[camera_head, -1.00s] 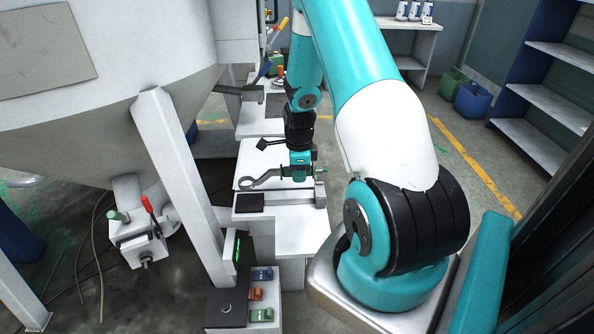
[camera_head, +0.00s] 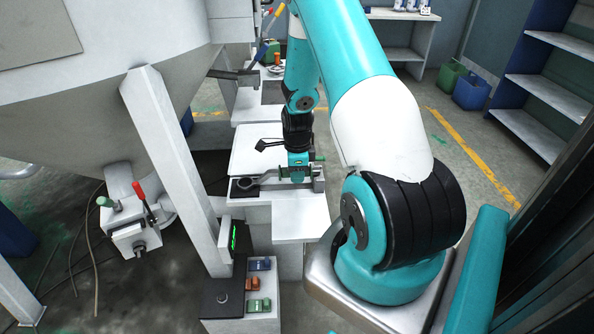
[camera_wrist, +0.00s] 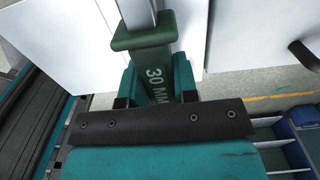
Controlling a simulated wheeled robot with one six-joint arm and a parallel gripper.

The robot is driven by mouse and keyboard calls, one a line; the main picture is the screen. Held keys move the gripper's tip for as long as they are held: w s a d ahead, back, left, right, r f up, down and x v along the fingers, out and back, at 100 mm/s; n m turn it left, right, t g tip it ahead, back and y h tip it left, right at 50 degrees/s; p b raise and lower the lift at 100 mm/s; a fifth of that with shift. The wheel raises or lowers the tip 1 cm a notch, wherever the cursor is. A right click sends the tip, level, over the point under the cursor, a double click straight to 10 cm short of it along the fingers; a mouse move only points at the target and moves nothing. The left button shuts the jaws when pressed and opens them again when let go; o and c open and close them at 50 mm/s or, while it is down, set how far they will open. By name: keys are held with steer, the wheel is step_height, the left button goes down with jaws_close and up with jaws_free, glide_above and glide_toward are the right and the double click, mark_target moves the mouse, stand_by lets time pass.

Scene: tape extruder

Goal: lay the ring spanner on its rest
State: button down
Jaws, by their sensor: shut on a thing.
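The ring spanner has a grey ring end (camera_head: 245,184) pointing left in the head view. In the wrist view its green handle (camera_wrist: 155,72), marked "30 MM", sits between the jaws, with the steel shank running up out of frame. My gripper (camera_head: 299,175) is shut on this handle, low over the white bench. The ring end overlaps a dark pad (camera_head: 236,193) at the bench's left edge. A grey upright block (camera_head: 319,184) stands by the handle end; pad and block look like the rest. I cannot tell whether the spanner touches them.
A lower white step (camera_head: 300,228) lies in front. A white post (camera_head: 168,170) and the large hopper (camera_head: 70,100) stand left. A panel with coloured switches (camera_head: 258,285) is nearer. Blue and green bins (camera_head: 470,92) and shelves (camera_head: 550,90) are far right.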

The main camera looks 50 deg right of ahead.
steer(key=c, duration=0.8)
jaws_free()
step_height(320, 180, up, 17)
steer(key=b, duration=0.1)
steer(key=shift+r, duration=0.2)
